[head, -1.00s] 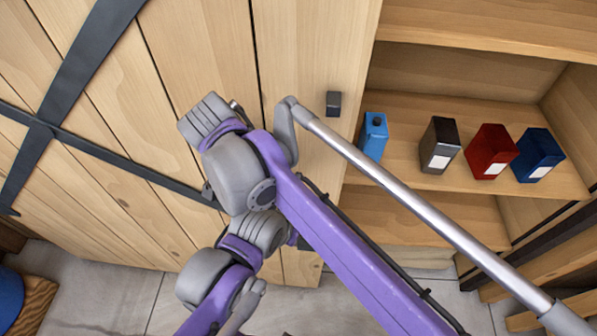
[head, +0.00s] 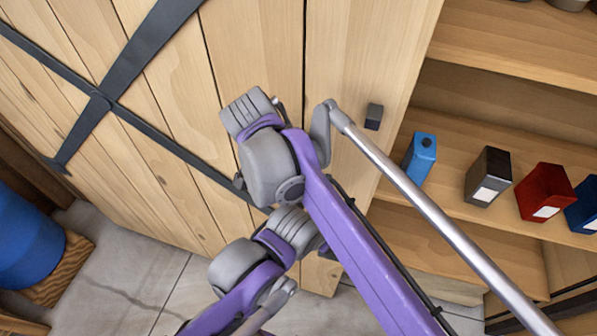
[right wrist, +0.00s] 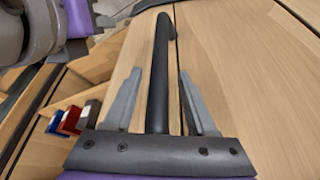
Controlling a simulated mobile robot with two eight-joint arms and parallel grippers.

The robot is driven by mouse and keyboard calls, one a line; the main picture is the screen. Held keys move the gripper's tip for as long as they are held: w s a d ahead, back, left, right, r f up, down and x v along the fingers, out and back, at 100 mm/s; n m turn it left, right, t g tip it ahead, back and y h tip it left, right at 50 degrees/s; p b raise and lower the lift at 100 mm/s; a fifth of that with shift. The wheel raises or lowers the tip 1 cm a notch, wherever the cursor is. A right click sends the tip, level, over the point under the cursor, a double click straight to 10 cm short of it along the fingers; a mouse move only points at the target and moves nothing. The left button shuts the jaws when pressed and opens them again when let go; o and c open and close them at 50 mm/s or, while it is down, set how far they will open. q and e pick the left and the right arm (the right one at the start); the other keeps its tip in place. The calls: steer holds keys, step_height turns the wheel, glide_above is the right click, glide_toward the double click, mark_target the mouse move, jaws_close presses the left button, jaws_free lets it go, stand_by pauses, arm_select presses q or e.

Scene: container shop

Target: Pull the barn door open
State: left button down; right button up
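The barn door (head: 255,50) is pale wood planks with crossed black straps (head: 152,45). It fills the left and middle of the head view, left of an open shelf. In the right wrist view, a long black bar handle (right wrist: 159,75) stands off the planks (right wrist: 230,60). My right gripper (right wrist: 162,72) has its two grey fingers spread, one on each side of the handle, with gaps between. The head view does not show my gripper; purple and grey arm links cover that part of the door. My left gripper is in neither view.
The shelf (head: 480,110) right of the door holds a light blue carton (head: 420,160), a dark box (head: 488,178), a red box (head: 545,193) and a blue box (head: 585,207). A blue barrel (head: 25,240) stands at the lower left. Grey floor (head: 130,250) lies clear below the door.

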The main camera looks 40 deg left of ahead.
steer(key=shift+s, duration=0.15)
steer(key=d+v, duration=0.1)
steer(key=v, duration=0.9)
steer(key=shift+a+r, duration=0.4)
steer(key=shift+a, duration=0.05)
steer(key=shift+s, duration=0.1)
